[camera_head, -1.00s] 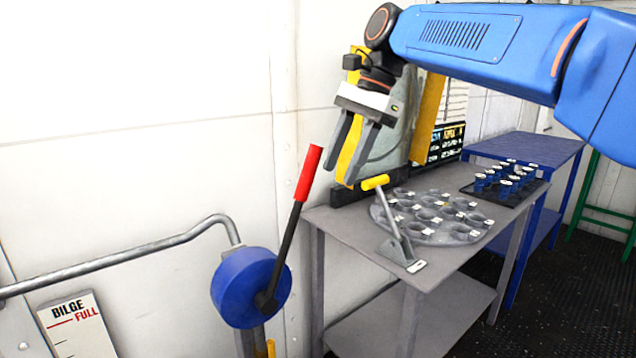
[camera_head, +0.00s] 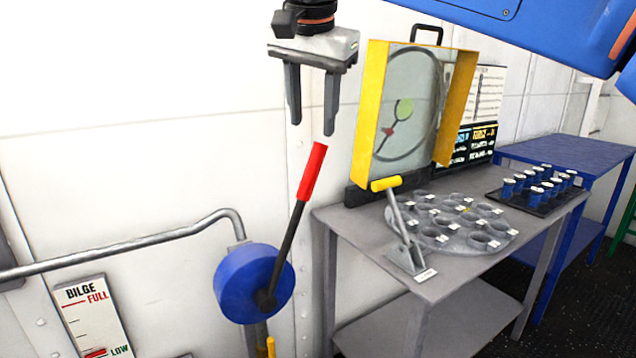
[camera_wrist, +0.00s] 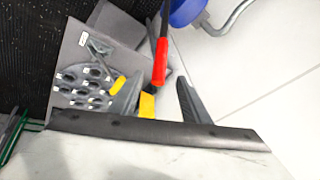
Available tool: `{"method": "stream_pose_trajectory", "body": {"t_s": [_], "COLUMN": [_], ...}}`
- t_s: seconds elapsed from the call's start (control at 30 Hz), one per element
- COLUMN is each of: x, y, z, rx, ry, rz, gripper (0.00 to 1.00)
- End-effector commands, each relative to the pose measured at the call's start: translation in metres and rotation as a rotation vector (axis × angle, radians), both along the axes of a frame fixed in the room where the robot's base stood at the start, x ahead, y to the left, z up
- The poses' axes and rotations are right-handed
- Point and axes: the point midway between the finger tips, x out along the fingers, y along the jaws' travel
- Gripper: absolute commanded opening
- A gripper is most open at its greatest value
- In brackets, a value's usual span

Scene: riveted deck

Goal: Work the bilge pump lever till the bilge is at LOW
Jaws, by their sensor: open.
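The bilge pump lever has a red grip (camera_head: 312,172) on a black rod rising from a blue round pump body (camera_head: 254,284). It leans up to the right. My gripper (camera_head: 312,130) is open and empty, fingers pointing down, with one fingertip close above the top of the red grip. In the wrist view the red grip (camera_wrist: 161,62) shows beyond the opening between my fingers; I cannot tell if they touch. The bilge gauge (camera_head: 95,315) is marked FULL at top and LOW near the bottom. A red mark sits beside LOW; the gauge's bottom is cut off.
A grey bench (camera_head: 345,222) stands right of the pump. It holds a small yellow-gripped lever (camera_head: 398,225), a round plate with cups (camera_head: 450,222) and a yellow-framed case (camera_head: 372,110). A tray of blue cans (camera_head: 540,190) is farther right. A grey pipe (camera_head: 120,246) runs left.

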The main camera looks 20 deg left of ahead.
Motion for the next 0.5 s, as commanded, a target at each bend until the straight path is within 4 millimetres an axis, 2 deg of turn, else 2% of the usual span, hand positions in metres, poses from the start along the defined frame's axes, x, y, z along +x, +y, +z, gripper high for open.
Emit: {"method": "stream_pose_trajectory", "body": {"t_s": [0.17, 0.5], "x": [0.006, 0.029], "y": [0.002, 0.01], "z": [-0.013, -0.065], "rx": [-0.003, -0.002], "ry": [0.0, 0.001], "rz": [0.0, -0.001], "gripper": [0.42, 0.42]}}
